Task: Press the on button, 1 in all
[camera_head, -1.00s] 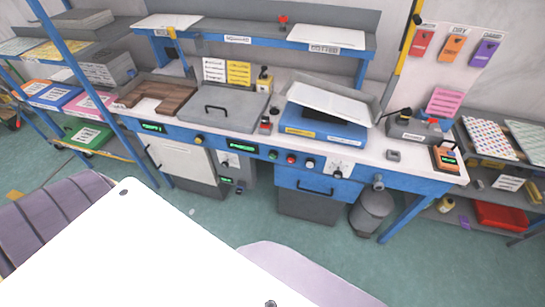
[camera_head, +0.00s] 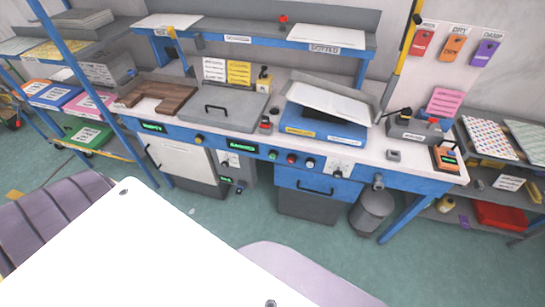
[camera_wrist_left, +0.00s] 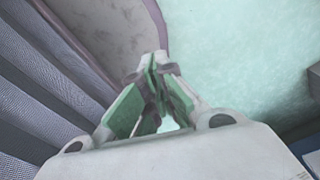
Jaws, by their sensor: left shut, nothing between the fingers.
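A row of round buttons sits on the blue front panel of the workbench in the head view: a green button (camera_head: 272,154), a red button (camera_head: 291,158) and a dark one with a pale ring (camera_head: 310,163). Their lettering is too small to read, so I cannot tell for sure which is the on button. My left gripper (camera_wrist_left: 160,62) shows only in the left wrist view. Its green-padded fingers are shut and empty, over the floor and well away from the panel. My right gripper is not in view.
The workbench (camera_head: 400,170) carries a grey lidded box (camera_head: 215,106) and a blue press (camera_head: 325,128) with its pale top tilted up. A grey bin (camera_head: 372,211) stands below on the right. Shelves flank both sides. Open green floor (camera_head: 220,220) lies in front.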

